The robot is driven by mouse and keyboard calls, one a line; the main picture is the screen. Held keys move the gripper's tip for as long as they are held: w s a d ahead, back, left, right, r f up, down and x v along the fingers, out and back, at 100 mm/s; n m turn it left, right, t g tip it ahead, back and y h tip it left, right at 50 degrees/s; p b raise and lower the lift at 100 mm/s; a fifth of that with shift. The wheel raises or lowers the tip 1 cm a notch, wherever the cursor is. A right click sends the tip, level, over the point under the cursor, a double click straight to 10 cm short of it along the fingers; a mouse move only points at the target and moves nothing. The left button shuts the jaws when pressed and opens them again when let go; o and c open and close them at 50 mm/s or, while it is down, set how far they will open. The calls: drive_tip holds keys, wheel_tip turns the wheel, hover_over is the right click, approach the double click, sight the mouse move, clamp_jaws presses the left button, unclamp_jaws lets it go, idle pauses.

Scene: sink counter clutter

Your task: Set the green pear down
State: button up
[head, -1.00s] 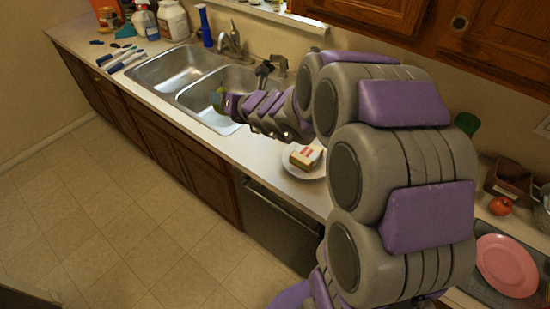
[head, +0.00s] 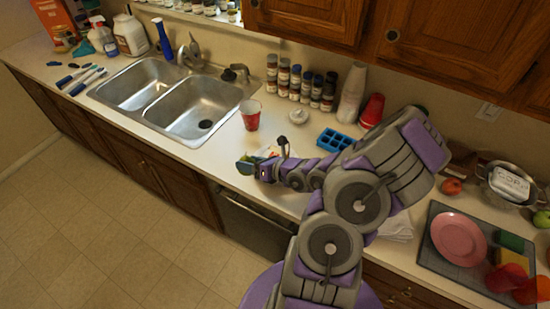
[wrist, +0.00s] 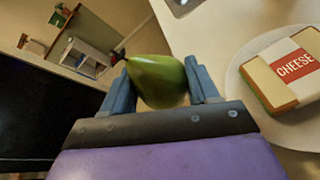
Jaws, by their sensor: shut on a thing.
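The green pear (wrist: 158,80) is held between the two blue fingers of my gripper (wrist: 160,88) in the wrist view. My gripper is shut on it. In the head view the pear (head: 245,166) and my gripper (head: 250,167) are over the front part of the counter (head: 170,151), right of the sink. Whether the pear touches the counter cannot be told. My arm mostly hides that plate in the head view.
A red cup (head: 251,118) stands behind my gripper. A blue tray (head: 335,140) and several jars (head: 295,82) are farther back. The double sink (head: 195,108) is to the left. A pink plate (head: 458,239) lies at the right. The counter's front edge is close.

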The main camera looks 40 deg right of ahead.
drive_tip(key=s+d+m+h+p, duration=0.1)
drive_tip(key=s+d+p, duration=0.2)
drive_tip(key=s, duration=0.4)
drive_tip(key=s+d+m+h+p, duration=0.1)
drive_tip(key=s+d+p, duration=0.2)
drive_tip(key=s, duration=0.5)
drive_tip(key=shift+t, duration=0.3)
drive_tip(key=w+d+f+b, duration=0.1)
drive_tip(key=w+d+b, duration=0.2)
drive_tip(key=w+b, duration=0.1)
drive_tip(key=w+d+f+b, duration=0.2)
drive_tip(key=w+d+b, duration=0.1)
drive_tip(key=b, duration=0.3)
drive_tip(key=w+d+f+b, duration=0.1)
drive_tip(key=w+d+b, duration=0.3)
drive_tip(key=w+b, duration=0.1)
drive_tip(key=shift+w+f, duration=0.2)
drive_tip(key=shift+f, duration=0.05)
drive_tip(key=shift+f, duration=0.45)
drive_tip(key=shift+f, duration=0.15)
